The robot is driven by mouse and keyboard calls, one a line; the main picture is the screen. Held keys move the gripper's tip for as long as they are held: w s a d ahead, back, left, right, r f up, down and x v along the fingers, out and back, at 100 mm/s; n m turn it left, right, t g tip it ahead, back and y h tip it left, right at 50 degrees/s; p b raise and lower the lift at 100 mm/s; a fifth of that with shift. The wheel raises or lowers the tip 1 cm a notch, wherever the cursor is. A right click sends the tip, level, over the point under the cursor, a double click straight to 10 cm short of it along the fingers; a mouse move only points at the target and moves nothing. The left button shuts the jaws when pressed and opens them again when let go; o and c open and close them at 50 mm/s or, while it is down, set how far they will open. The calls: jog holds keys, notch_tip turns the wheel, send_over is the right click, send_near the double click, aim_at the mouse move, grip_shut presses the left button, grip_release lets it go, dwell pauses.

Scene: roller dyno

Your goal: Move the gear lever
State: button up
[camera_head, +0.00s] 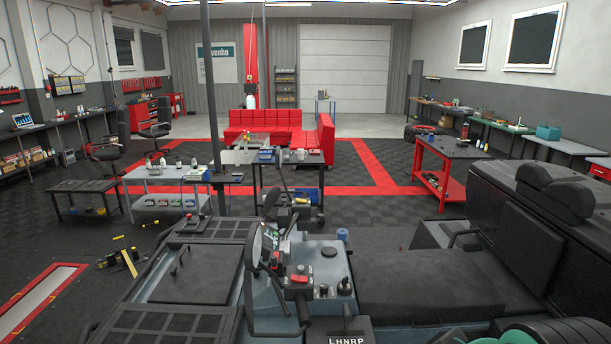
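A dark vehicle fills the lower part of the head view, with a grey-blue console (322,262) in the middle. A black plate (348,338) at the bottom edge carries the letters L H N R P. A black knob (344,286) stands just above this plate. To its left is a black control block with a red part (299,279). I cannot tell for sure which of these is the gear lever. A thin black curved rim (251,290), perhaps a steering wheel seen edge-on, is left of the control block.
A black seat (430,280) is right of the console, and bulky dark seat backs (535,215) stand farther right. A blue cap (342,235) sits on the console's far side. Beyond are a grey table (165,175), a red cart (447,160) and open tiled floor (350,210).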

jog(key=shift+s+f, duration=0.1)
dwell(0.5)
jog(key=shift+r, duration=0.55)
